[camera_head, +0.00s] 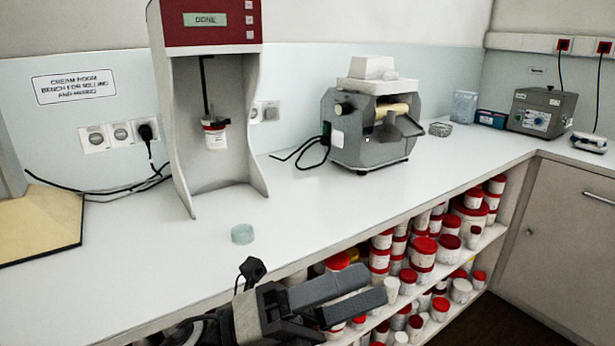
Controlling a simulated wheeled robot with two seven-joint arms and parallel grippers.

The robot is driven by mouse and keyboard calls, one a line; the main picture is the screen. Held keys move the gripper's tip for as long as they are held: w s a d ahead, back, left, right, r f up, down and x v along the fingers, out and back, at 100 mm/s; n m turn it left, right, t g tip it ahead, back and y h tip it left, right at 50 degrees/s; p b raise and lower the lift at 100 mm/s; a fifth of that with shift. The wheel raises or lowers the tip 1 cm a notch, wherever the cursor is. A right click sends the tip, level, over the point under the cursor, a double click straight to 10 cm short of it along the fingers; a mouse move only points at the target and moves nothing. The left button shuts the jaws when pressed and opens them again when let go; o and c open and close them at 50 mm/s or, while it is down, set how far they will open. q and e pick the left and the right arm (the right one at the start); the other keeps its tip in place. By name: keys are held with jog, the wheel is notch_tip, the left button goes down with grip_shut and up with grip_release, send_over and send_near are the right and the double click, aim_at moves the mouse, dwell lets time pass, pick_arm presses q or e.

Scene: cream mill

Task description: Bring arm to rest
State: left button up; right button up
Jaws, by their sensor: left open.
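My left gripper (352,297) is in the lower middle of the head view, in front of the bench's front edge. Its two dark fingers point to the right with a narrow gap between them. It is open, and I see nothing between the fingers. My right gripper is not in view.
The white bench (300,213) has clear room in the middle. On it stand a red-topped mixer (212,24) holding a jar (215,136), a small clear lid or dish (242,234) and a grey mill (365,125). Shelves of red-lidded jars (423,250) lie below.

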pick_arm(q)
jog(key=w+a+f+n+t+y, duration=0.3)
jog(key=a+f+n+t+y, duration=0.35)
jog(key=n, duration=0.65)
jog(key=w+a+f+n+t+y, duration=0.35)
jog(key=f+n+t+y, duration=0.3)
jog(key=n+t, duration=0.5)
jog(key=s+a+f+n+g+y, duration=0.3)
jog(key=s+f+n, duration=0.3)
jog(key=f, duration=0.5)
jog(key=s+a+f+n+g+y, duration=0.4)
jog(key=f+n, duration=0.4)
jog(key=f, duration=0.3)
jog(key=shift+s+a+g, duration=0.7)
jog(key=shift+s+a, duration=0.2)
jog(key=shift+s, duration=0.05)
